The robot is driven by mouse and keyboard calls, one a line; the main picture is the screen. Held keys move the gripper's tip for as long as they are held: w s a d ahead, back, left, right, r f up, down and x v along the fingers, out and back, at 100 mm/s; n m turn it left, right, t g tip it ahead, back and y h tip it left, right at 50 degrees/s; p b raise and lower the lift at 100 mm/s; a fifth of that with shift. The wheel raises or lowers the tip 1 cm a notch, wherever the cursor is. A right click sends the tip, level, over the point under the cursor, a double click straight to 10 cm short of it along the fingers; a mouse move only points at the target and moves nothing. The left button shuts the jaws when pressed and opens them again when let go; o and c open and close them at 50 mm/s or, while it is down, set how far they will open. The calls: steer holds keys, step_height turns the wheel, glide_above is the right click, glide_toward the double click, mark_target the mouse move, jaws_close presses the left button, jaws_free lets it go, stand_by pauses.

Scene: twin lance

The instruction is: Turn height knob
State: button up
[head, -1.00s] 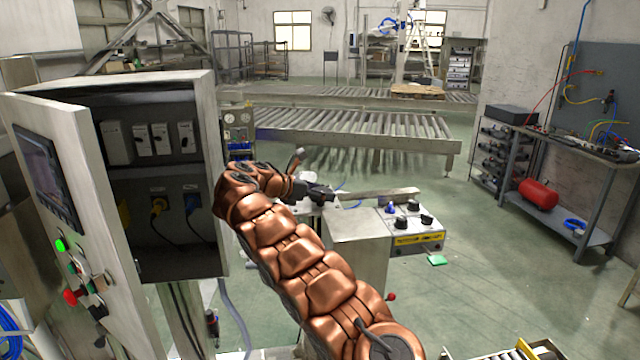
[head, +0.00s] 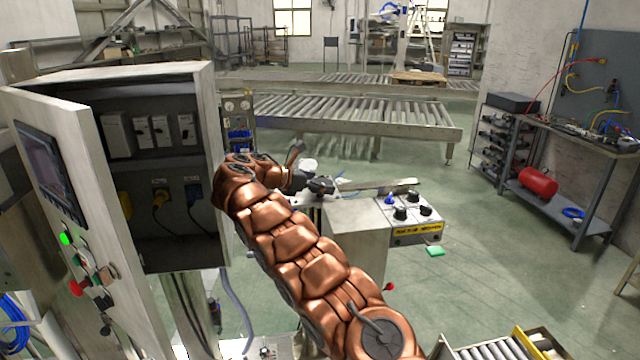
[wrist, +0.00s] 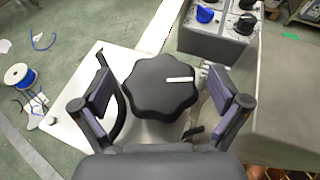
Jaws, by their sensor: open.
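A black lobed knob (wrist: 157,88) with a white pointer line shows large in the wrist view, on a pale machine plate (wrist: 73,117). Its pointer line points to the right. My gripper (wrist: 161,90) is open, with one finger on each side of the knob and a visible gap on both sides in the picture. I cannot tell how far above the knob the fingertips are. In the head view my gripper (head: 318,186) is at the end of my copper arm, over the machine, and the knob is hidden there.
A control box (head: 416,213) with several small knobs, one blue, stands right of my gripper. An open electrical cabinet (head: 160,255) stands left of my arm. A roller conveyor (head: 350,115) lies behind. A spool (wrist: 19,76) with blue wire shows left in the wrist view.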

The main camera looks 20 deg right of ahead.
steer(key=shift+d+f+n+t+b, duration=0.2)
steer(key=shift+f+n+t+b, duration=0.15)
steer(key=shift+b, duration=1.45)
steer(key=n+t+b, duration=0.1)
steer(key=b, duration=0.2)
steer(key=shift+a+r, duration=0.15)
steer(key=shift+r, duration=0.05)
